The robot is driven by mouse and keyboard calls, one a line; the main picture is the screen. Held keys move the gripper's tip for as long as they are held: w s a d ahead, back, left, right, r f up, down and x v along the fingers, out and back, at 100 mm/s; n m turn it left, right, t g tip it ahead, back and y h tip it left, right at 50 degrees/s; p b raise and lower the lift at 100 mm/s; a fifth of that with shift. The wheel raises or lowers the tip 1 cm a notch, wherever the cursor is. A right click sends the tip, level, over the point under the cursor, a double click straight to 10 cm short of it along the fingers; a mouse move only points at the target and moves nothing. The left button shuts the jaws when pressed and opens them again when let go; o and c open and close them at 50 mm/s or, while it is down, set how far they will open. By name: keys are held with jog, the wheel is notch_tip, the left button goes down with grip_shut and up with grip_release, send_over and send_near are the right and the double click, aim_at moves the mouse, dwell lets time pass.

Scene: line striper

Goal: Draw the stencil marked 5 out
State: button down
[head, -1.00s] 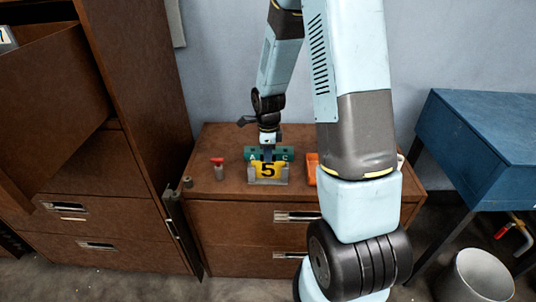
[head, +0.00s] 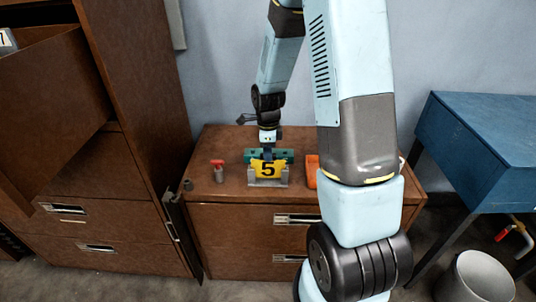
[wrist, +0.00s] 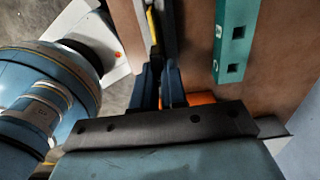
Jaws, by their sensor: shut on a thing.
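The yellow stencil marked 5 (head: 268,169) stands upright at a grey slotted holder (head: 283,178) on the brown cabinet top. Its lower part is between the holder's two side posts; I cannot tell how deep it sits. My gripper (head: 268,156) comes down from above and is shut on the stencil's upper edge. In the wrist view, the fingers (wrist: 161,75) are close together and the stencil shows as a thin yellow strip (wrist: 152,25) beyond them. A green block (head: 287,155) lies just behind the stencil, and it also shows in the wrist view (wrist: 237,40).
A red-topped grey item (head: 218,170) and a small dark cylinder (head: 188,185) stand left of the holder. An orange object (head: 312,171) is at its right, partly behind my arm. A tall brown cabinet (head: 150,110) rises left, a blue desk (head: 490,130) right.

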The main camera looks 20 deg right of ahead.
jog(key=shift+r, duration=3.9)
